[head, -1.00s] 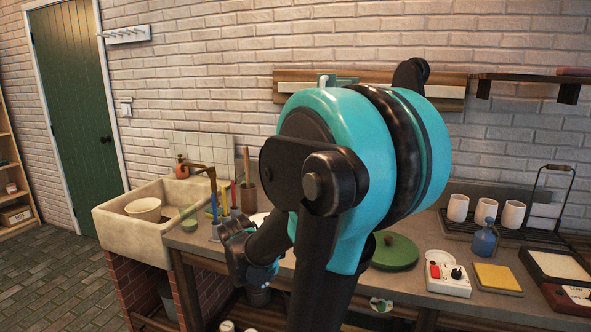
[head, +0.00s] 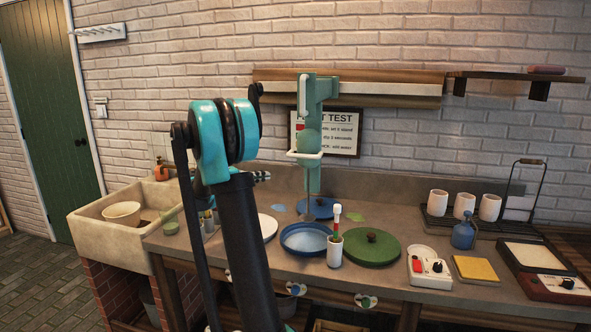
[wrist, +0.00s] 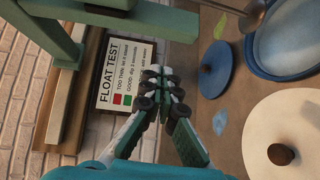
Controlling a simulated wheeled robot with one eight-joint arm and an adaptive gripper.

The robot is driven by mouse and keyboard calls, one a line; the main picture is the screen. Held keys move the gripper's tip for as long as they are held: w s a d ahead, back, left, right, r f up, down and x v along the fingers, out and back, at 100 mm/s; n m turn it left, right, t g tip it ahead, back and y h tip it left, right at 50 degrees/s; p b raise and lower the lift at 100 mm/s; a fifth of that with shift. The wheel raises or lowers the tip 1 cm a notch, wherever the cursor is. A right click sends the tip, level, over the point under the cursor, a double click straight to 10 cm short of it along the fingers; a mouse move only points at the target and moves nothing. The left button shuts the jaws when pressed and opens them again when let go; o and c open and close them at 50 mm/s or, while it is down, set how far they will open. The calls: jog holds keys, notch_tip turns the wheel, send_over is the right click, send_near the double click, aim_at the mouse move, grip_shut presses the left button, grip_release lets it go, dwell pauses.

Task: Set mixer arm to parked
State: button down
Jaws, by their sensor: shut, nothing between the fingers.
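Part of the green mixer shows at the upper left of the wrist view (wrist: 66,95). My gripper (head: 266,176) is left of the mixer, mostly hidden behind my arm in the head view. In the wrist view my gripper (wrist: 163,85) has its fingertips together, empty and apart from the mixer, overlapping the edge of the float test sign (wrist: 121,72).
A switch box (head: 429,268), yellow pad (head: 477,269) and white cups (head: 463,205) are at right. The sink (head: 122,218) is at left.

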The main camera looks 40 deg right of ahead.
jog(key=s+d+r, duration=0.1)
jog(key=s+d, duration=0.1)
jog(key=d, duration=1.1)
jog(key=shift+s+r+h, duration=0.2)
jog(key=shift+s+h, duration=0.1)
jog(key=shift+h, duration=0.1)
jog(key=s+d, duration=1.4)
jog(key=s, duration=0.2)
jog(key=s+d, duration=1.4)
jog(key=s, duration=0.3)
jog(key=shift+s+d+g, duration=0.15)
jog(key=shift+d+g, duration=0.05)
jog(key=shift+g, duration=0.1)
jog(key=shift+s, duration=0.1)
